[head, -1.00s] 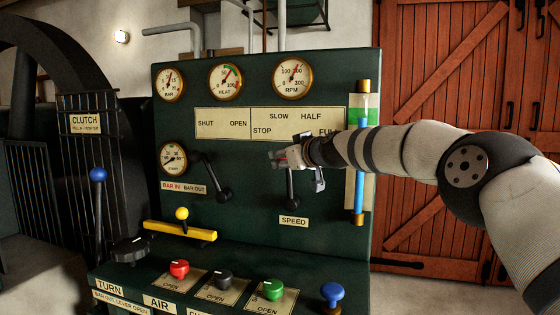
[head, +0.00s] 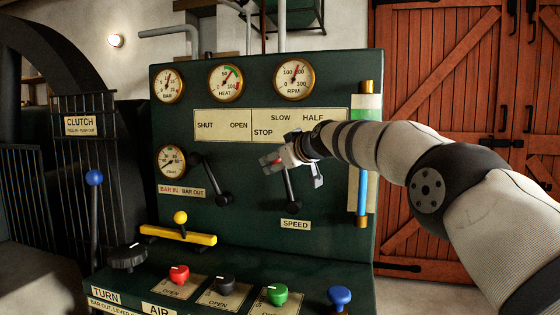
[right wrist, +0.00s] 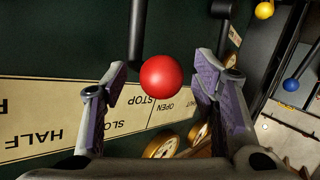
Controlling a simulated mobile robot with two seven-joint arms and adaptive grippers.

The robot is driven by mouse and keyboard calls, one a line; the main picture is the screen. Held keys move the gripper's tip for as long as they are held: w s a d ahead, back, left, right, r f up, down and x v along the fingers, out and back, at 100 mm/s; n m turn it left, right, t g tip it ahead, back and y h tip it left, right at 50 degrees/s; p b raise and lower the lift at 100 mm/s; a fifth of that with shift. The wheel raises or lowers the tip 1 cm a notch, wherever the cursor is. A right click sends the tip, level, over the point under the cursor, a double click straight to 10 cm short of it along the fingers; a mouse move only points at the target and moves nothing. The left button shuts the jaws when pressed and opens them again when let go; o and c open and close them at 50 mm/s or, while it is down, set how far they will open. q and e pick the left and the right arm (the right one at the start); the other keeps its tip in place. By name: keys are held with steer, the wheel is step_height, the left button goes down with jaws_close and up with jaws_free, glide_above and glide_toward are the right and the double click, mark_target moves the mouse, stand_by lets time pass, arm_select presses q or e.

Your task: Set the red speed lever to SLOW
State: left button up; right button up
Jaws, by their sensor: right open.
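The speed lever (head: 290,188) stands on the green panel above the SPEED plate, leaning slightly left of upright. Its red ball knob (right wrist: 161,76) shows whole in the right wrist view; in the head view only a bit of red shows, partly hidden by my gripper. My right gripper (head: 281,162) is at the lever's top, its fingers open on either side of the knob with a visible gap at each side. My left gripper is out of view.
A second dark lever (head: 212,180) stands to the left. A blue sight tube (head: 363,190) runs down the panel's right edge, close to my right arm. Red (head: 179,274), black and green knobs sit on the ledge below. Gauges line the panel's top.

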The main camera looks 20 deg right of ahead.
steer(key=shift+r, duration=0.1)
steer(key=a+v, duration=0.1)
steer(key=v, duration=0.6)
steer(key=shift+s+d, duration=0.25)
steer(key=shift+d, duration=0.25)
